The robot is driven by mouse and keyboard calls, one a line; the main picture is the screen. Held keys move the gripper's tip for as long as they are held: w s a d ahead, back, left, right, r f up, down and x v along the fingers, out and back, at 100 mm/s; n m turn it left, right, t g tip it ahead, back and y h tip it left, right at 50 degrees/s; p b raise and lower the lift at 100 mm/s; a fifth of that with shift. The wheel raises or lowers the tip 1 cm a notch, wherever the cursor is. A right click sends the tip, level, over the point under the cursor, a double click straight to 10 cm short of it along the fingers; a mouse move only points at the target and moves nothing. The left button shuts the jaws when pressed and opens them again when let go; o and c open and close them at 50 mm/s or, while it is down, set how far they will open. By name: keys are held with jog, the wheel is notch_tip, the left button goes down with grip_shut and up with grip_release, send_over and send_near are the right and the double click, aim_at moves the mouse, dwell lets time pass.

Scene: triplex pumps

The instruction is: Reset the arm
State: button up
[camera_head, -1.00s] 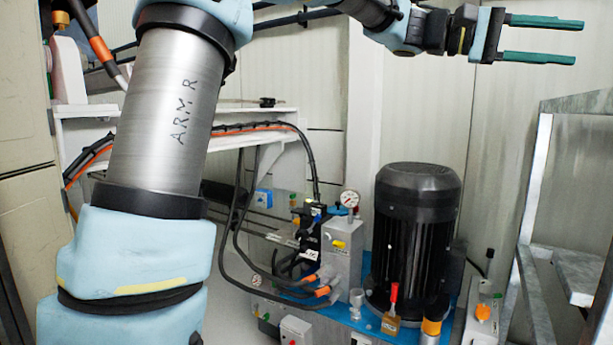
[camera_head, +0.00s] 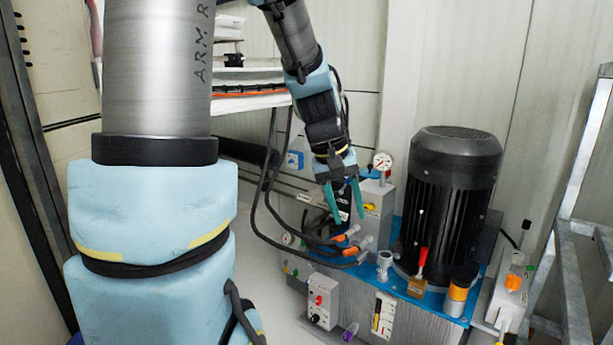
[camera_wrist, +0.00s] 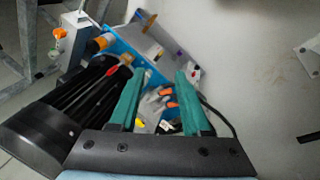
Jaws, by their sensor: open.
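My gripper (camera_head: 345,203) is open, with two green fingers apart and nothing between them. In the head view it points down in front of the grey valve block and pressure gauge (camera_head: 382,161) of the pump unit. In the wrist view the fingers of my gripper (camera_wrist: 163,98) reach over the pump unit, with the orange-tipped hose fittings (camera_wrist: 165,93) showing beyond and between them. My arm hides part of the pump's hoses and valve block.
The large black motor (camera_head: 450,200) stands right of my gripper on a blue base plate (camera_head: 452,322). A red-handled valve (camera_head: 421,262) and a grey control box (camera_head: 322,300) are near the front. A metal frame (camera_head: 578,200) stands at the right. White shelves (camera_head: 250,103) are behind my arm.

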jog(key=s+a+f+y, duration=0.1)
jog(key=s+a+f, duration=0.2)
jog(key=a, duration=0.4)
jog(key=s+a+f+y, duration=0.2)
jog(key=s+a+f, duration=0.1)
jog(key=a, duration=0.4)
notch_tip(320, 180, up, 27)
jog(key=a+p, duration=0.1)
jog(key=p, duration=2.6)
jog(key=shift+t, duration=0.3)
